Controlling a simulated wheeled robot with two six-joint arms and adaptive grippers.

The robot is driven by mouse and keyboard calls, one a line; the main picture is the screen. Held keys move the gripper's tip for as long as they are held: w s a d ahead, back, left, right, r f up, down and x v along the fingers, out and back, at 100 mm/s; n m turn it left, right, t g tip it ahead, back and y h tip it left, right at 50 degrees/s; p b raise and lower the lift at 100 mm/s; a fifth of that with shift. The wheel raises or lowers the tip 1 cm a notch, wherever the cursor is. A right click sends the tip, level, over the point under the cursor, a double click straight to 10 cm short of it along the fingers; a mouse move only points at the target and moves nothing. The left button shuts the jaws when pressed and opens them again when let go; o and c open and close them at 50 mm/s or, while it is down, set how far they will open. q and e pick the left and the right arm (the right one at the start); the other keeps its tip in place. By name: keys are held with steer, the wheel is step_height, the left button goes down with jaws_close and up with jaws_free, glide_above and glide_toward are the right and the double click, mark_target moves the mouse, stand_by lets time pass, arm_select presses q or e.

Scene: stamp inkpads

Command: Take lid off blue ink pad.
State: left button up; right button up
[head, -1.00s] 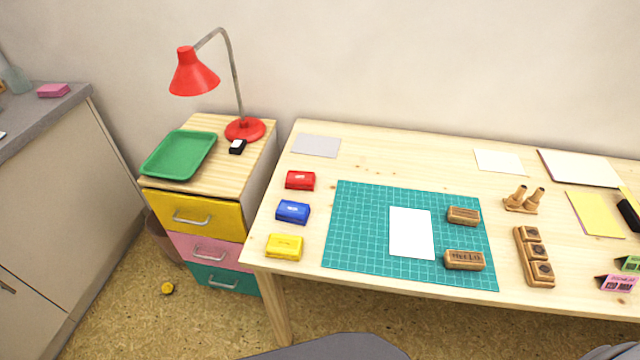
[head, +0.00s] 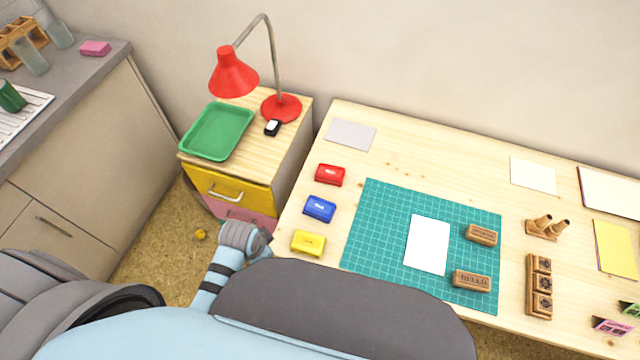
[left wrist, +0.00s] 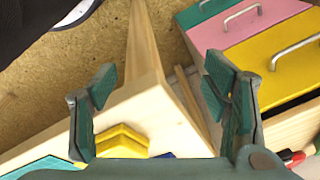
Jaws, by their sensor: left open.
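The blue ink pad (head: 319,208) lies on the wooden table in the head view, between the red ink pad (head: 330,175) and the yellow ink pad (head: 308,243). Its lid looks on. In the left wrist view only a sliver of blue (left wrist: 162,155) shows behind my gripper, beside the yellow ink pad (left wrist: 122,138). My left gripper (left wrist: 165,92) is open and empty, its fingers spread above the table corner. In the head view my left arm comes up near the table's left edge; its fingers are hidden there. My right gripper is not in view.
A teal cutting mat (head: 375,215) with white paper and wooden stamps lies right of the pads. A drawer cabinet (head: 295,150) with a green tray (head: 217,132) and red lamp (head: 281,107) stands left of the table. Bare table lies around the pads.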

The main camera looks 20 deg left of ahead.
arm_select(q)
step_height(320, 180, up, 10)
steer(key=w+d+m+p, duration=0.1)
steer(key=w+m+p, duration=0.1)
steer(key=w, duration=0.1)
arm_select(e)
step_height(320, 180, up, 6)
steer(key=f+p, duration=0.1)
arm_select(q)
step_height(320, 180, up, 7)
steer(key=m+g+h, duration=0.1)
steer(key=m+h, duration=0.1)
steer(key=m, duration=1)
glide_above(319, 207)
steer(key=a, duration=0.2)
steer(key=f+b, duration=0.1)
steer(key=f, duration=0.3)
steer(key=d+f+b, duration=0.1)
steer(key=f+b, duration=0.1)
steer(key=f, duration=0.3)
steer(key=f+b, duration=0.1)
steer(key=f, duration=0.3)
steer(key=shift+d+f, duration=0.2)
steer(key=shift+d, duration=0.2)
steer(key=shift+r, duration=0.1)
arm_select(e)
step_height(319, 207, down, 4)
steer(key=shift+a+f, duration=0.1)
arm_select(q)
steer(key=c, duration=0.9)
